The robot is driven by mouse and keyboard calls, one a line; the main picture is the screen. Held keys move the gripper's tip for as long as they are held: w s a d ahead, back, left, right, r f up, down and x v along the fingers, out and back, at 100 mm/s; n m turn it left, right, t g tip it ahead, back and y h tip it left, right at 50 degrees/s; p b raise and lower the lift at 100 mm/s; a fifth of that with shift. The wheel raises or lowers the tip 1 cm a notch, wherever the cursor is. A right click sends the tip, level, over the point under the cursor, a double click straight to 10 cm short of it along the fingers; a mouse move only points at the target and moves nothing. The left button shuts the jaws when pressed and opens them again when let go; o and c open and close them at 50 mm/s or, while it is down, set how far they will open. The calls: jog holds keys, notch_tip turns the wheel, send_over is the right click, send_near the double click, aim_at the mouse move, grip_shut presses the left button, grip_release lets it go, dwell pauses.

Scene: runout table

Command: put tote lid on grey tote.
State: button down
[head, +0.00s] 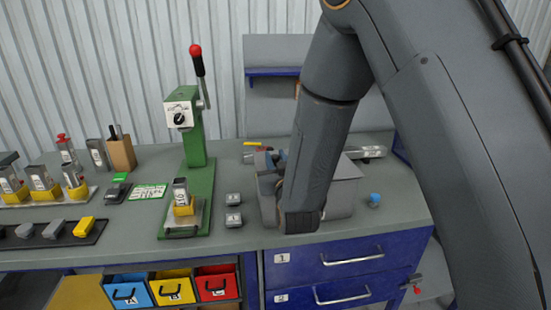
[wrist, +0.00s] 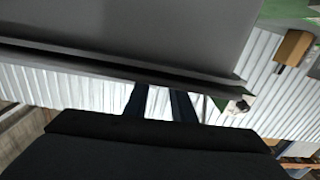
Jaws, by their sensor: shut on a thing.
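The grey tote (head: 343,192) stands at the right end of the bench in the head view, largely hidden behind my arm. My gripper (head: 268,168) is at the tote's left side there, partly covered by my arm. In the wrist view, my gripper's two dark fingers (wrist: 160,98) reach the dark edge of a broad grey panel, which I take to be the tote lid (wrist: 130,25). My gripper is shut on it. In the head view I cannot clearly separate the lid from the tote, nor tell whether they touch.
A green press (head: 196,150) with a red-knobbed lever stands left of the tote. A blue-topped knob (head: 374,199) and a grey metal part (head: 368,152) are at the right. Drawers (head: 330,258) are below the bench edge.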

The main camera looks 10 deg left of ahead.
jog(key=shift+f, duration=0.15)
jog(key=c, duration=1.4)
grip_release()
jog(key=shift+s, duration=0.1)
